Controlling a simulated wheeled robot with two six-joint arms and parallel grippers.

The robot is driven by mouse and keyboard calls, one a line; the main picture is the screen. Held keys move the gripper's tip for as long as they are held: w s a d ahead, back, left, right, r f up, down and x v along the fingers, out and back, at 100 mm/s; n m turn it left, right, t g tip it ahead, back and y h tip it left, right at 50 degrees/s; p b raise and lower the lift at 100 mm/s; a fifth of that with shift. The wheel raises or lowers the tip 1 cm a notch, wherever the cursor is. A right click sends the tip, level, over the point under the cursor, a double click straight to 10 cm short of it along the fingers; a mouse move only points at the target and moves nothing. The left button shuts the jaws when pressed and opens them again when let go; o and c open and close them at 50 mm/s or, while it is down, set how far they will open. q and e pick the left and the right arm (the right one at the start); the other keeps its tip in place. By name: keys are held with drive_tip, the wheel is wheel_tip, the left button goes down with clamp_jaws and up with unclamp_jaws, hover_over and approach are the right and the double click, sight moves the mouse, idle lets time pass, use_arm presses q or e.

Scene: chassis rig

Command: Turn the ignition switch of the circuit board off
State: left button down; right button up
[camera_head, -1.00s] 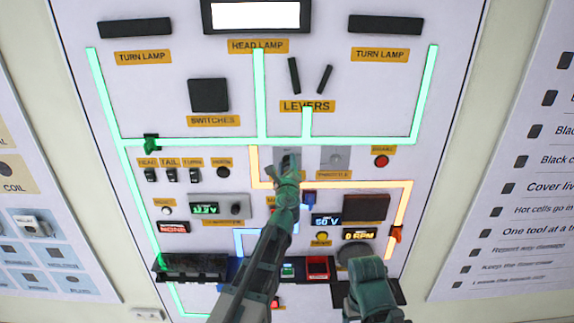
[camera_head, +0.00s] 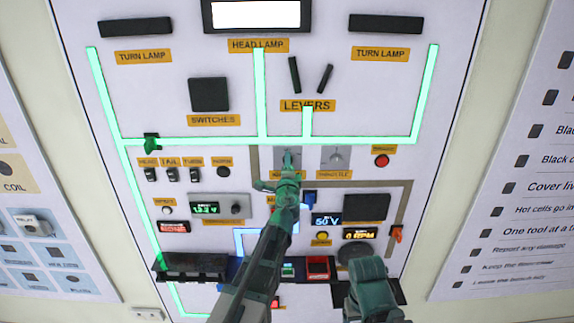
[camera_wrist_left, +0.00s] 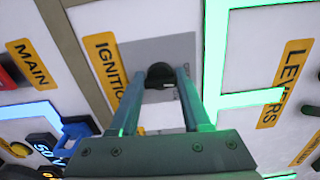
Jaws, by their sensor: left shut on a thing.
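The ignition switch is a black knob (camera_wrist_left: 160,75) on a grey plate (camera_wrist_left: 185,50) beside the yellow IGNITION label (camera_wrist_left: 106,68) in the left wrist view. My left gripper (camera_wrist_left: 161,82) is shut on the knob, one finger on each side. It also shows in the head view (camera_head: 288,162), reaching up to the panel. The knob's exact angle is hard to tell.
The throttle plate (camera_head: 336,158) is close to the right of the ignition, with a red button (camera_head: 382,161) beyond it. Small toggle switches (camera_head: 171,175) are to the left. A blue handle (camera_head: 309,197) and a 50 V display (camera_head: 326,220) are below.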

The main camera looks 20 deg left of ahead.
use_arm(q)
drive_tip(key=shift+s+n, duration=0.1)
drive_tip(key=shift+n, duration=0.3)
drive_tip(key=shift+c, duration=2.2)
unclamp_jaws()
